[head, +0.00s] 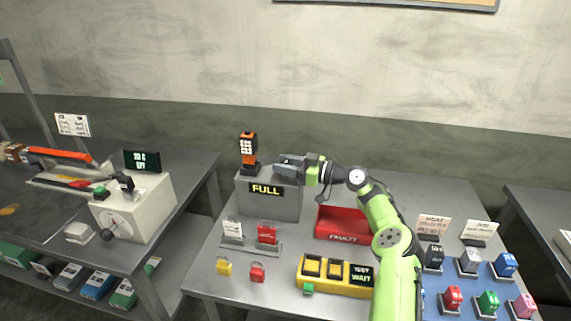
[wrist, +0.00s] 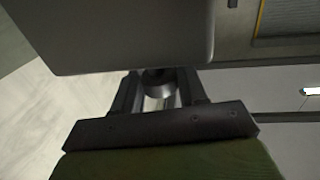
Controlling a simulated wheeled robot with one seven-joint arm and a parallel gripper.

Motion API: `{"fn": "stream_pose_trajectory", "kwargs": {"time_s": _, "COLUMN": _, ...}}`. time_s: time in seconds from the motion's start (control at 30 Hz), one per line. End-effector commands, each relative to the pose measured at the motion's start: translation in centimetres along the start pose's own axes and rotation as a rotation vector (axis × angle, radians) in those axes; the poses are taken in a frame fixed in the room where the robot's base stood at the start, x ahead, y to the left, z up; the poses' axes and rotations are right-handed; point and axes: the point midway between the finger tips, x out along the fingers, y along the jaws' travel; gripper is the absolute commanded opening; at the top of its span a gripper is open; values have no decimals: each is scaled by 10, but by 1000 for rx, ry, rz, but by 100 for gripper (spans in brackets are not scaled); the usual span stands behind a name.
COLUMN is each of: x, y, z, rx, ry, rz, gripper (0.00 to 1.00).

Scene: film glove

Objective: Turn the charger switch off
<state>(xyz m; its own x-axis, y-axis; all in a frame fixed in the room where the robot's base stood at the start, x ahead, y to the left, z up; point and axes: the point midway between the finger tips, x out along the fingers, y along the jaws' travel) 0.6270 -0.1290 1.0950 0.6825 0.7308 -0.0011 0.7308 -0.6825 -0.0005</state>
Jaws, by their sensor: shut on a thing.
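The charger (head: 270,205) is a grey box on the middle table, with a front display reading FULL. An orange and black handheld device (head: 248,150) stands upright at its left top. My gripper (head: 284,166) is over the right part of the charger's top, reaching in from the right. In the wrist view its two dark fingers (wrist: 158,92) are closed on a small round metallic piece (wrist: 158,83), apparently the charger switch. In the head view my gripper hides the switch, and I cannot tell its position.
A red FAULTY tray (head: 343,224) lies right of the charger, near my arm. Coloured blocks sit on a blue mat (head: 470,285) at right. A white machine (head: 135,208) stands left.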

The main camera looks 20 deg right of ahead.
Motion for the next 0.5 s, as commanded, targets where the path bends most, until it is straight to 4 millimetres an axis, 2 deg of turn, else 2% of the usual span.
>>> {"fn": "stream_pose_trajectory", "kwargs": {"time_s": 0.5, "x": 0, "y": 0, "z": 0, "rx": 0, "ry": 2, "rz": -34, "gripper": 11}}
